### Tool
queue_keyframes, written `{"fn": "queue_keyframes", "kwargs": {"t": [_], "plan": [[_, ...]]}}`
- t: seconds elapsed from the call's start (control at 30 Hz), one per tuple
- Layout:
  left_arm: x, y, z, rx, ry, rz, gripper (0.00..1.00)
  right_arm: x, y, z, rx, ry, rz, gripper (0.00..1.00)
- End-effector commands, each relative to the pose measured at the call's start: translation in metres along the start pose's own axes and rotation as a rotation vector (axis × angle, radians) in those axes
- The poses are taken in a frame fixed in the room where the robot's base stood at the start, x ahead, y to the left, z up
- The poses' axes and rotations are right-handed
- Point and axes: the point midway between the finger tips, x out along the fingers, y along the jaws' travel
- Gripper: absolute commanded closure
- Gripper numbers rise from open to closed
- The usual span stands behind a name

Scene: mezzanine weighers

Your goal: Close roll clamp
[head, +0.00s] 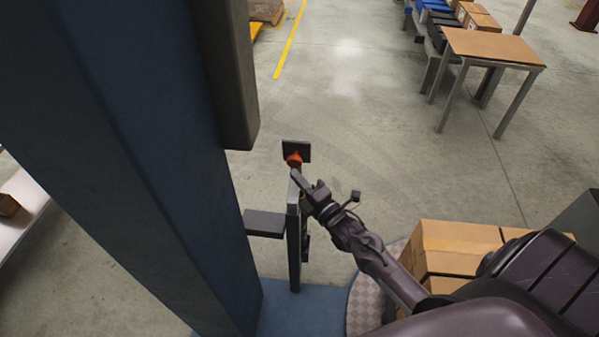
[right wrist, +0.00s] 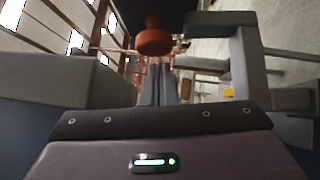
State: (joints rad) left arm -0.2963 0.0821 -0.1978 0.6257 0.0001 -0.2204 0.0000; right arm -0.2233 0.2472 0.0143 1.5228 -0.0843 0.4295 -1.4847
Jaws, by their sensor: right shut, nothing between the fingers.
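An orange-red round knob (head: 294,159) sits in front of a small dark plate (head: 302,149) at the top of a slim grey post (head: 294,250), beside a large blue column (head: 110,150). My right gripper (head: 295,174) is just below the knob in the head view, shut and empty. In the right wrist view the knob (right wrist: 153,42) appears just beyond the tips of the closed fingers (right wrist: 158,75); I cannot tell whether they touch it. No part is clearly recognisable as the roll clamp. My left gripper is not in view.
A grey ledge (head: 264,223) juts out left of the post. Cardboard boxes (head: 450,248) are stacked at the lower right, close to my right arm. A brown-topped table (head: 492,47) stands at the upper right. The concrete floor between is clear.

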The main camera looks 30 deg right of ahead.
Motion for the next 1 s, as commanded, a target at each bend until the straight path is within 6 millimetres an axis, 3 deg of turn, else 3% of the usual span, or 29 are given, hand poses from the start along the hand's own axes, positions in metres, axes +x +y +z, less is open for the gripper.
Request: {"fn": "queue_keyframes", "kwargs": {"t": [0.67,1.0], "plan": [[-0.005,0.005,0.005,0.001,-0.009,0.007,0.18,0.009,0.0,0.01,0.013,0.0,-0.011,1.0],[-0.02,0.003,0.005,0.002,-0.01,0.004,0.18,0.027,-0.005,0.028,0.135,-0.001,-0.135,1.0]]}}
